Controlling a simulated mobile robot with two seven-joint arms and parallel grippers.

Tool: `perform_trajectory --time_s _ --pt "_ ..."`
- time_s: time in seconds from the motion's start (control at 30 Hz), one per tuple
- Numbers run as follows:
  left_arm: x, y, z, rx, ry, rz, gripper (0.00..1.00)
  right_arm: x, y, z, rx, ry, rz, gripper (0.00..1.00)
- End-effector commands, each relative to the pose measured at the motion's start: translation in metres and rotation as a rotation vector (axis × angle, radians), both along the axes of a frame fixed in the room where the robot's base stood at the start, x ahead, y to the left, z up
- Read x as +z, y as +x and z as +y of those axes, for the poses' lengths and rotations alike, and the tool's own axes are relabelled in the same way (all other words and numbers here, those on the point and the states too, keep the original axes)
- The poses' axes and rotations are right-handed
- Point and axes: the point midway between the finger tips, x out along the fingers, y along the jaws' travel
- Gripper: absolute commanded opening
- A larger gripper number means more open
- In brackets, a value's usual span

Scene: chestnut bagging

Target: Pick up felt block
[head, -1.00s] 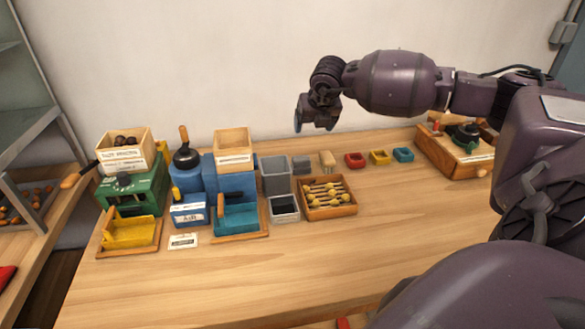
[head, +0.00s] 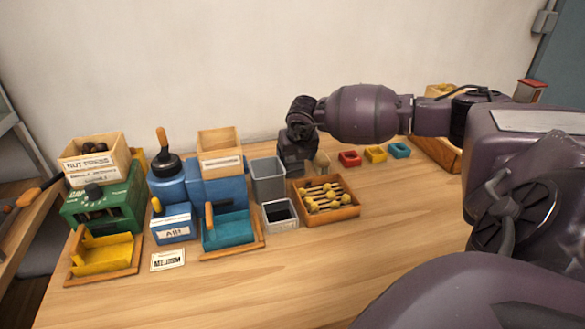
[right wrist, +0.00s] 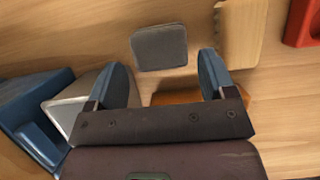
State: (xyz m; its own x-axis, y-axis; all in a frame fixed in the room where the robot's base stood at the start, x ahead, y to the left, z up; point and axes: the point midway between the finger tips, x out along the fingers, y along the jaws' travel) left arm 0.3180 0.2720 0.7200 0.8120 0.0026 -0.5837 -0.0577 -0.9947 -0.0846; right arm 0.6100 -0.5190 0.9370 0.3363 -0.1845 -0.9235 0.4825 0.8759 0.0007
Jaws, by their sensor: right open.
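The felt block (right wrist: 160,47) is a small grey square with rounded corners, lying on the wooden table in the right wrist view. My right gripper (right wrist: 163,72) is open, with its two blue fingers apart. The block appears ahead of and between the fingertips, not clasped. In the head view my right gripper (head: 292,166) points down near the back of the table and hides the block. The left gripper is not in view.
A grey bin (head: 268,178) stands left of the gripper, and a wooden tray (head: 345,212) with yellow-headed tools lies in front. A pale wooden piece (right wrist: 240,30) is close right of the block. Red (head: 349,158), yellow (head: 375,153) and blue (head: 399,150) trays sit further right.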

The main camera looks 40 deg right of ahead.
Motion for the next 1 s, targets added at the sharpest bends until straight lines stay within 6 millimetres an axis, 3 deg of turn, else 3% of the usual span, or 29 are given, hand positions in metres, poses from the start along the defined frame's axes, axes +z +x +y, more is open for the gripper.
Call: perform_trajectory --time_s 0.3,0.67,0.9,1.0 --pt "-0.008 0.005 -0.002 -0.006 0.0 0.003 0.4 -0.041 0.013 -0.008 -0.002 0.0 0.005 0.77" --pt "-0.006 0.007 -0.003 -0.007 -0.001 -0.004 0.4 -0.046 0.016 -0.009 0.0 0.0 0.0 0.77" --pt "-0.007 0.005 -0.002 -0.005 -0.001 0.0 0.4 -0.046 0.016 -0.009 0.0 0.0 0.001 0.4" --pt "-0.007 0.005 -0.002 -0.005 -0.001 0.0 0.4 -0.046 0.016 -0.009 0.0 0.0 0.0 0.34"
